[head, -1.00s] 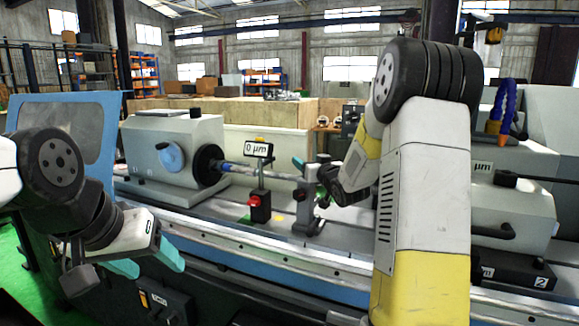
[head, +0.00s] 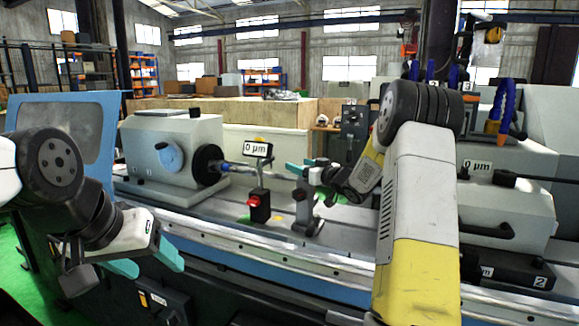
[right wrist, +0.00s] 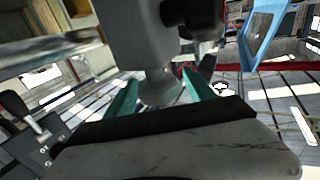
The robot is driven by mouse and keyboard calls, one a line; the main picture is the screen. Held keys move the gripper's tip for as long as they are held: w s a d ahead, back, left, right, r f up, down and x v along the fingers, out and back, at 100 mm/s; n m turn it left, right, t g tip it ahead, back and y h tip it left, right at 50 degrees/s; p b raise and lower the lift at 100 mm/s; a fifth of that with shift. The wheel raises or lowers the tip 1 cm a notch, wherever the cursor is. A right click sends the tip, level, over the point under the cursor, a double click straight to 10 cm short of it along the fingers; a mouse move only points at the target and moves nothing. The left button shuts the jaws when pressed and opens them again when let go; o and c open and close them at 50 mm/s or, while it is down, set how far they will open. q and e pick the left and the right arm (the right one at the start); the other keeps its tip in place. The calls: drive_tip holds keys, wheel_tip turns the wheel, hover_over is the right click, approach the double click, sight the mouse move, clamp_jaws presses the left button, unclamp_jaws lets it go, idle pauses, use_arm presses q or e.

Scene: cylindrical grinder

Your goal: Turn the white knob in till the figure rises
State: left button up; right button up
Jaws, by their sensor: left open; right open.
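The display (head: 257,149) on its post above the machine bed reads 0 µm. The grey steady rest (head: 305,212) stands on the bed to its right, by the shaft. My right gripper (head: 304,171) is at the top of the rest, with its teal fingers pointing left. In the right wrist view, a pale, round, knob-like end (right wrist: 160,90) of a grey body lies between the open fingers; I cannot tell whether they touch it. In the head view the knob is hidden or too small to tell. My left gripper (head: 145,262) is open and empty, in front of the machine at lower left.
A red button on a black box (head: 259,204) stands below the display. The grey headstock (head: 185,145) with its blue dial is at left, and the shaft (head: 245,171) runs right from its chuck. The front bed is clear.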

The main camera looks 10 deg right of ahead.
drive_tip(key=shift+w+a, duration=0.15)
drive_tip(key=shift+w, duration=0.1)
clamp_jaws()
drive_tip(key=shift+h, duration=0.3)
drive_tip(key=m+h, duration=0.1)
drive_tip(key=m+t+h, duration=0.1)
drive_tip(key=h, duration=0.1)
drive_tip(key=m+h, duration=0.1)
drive_tip(key=shift+w+d+t, duration=0.1)
drive_tip(key=shift+d+t, duration=0.15)
drive_tip(key=shift+t, duration=0.15)
drive_tip(key=shift+d+m+h, duration=0.3)
drive_tip(key=shift+m+h, duration=0.65)
drive_tip(key=shift+h, duration=0.5)
drive_tip(key=shift+d+m+h, duration=0.25)
drive_tip(key=shift+m+h, duration=0.7)
drive_tip(key=shift+h, duration=0.5)
